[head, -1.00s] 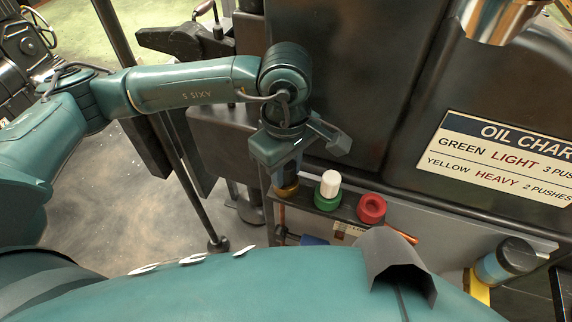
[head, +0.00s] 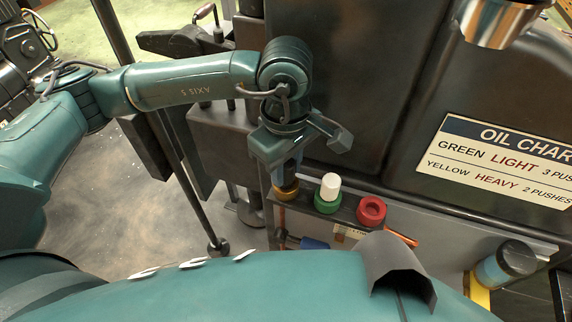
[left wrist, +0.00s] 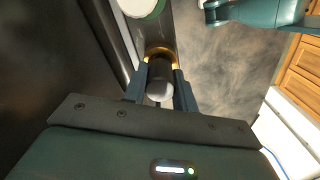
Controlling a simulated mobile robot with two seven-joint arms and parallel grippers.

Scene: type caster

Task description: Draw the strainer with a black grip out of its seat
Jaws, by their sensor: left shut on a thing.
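My left gripper (head: 289,174) points down over the brass-coloured ring seat (head: 286,193) at the left end of the dark rack. In the left wrist view the two fingers (left wrist: 161,70) are shut on either side of the strainer's dark round grip (left wrist: 159,76), which has a pale end. The brass ring (left wrist: 160,49) shows just beyond the fingertips, around or behind the strainer. The strainer's lower part is hidden, so I cannot tell how deep it sits. In the head view the fingers hide the grip. My right gripper is out of view.
Beside the brass seat are a green ring holding a white-topped piece (head: 329,189) and a red ring (head: 371,210) with an open middle. A dark machine housing (head: 340,70) with an oil chart (head: 500,155) stands close behind. A blue, black-topped container (head: 507,263) is at the right.

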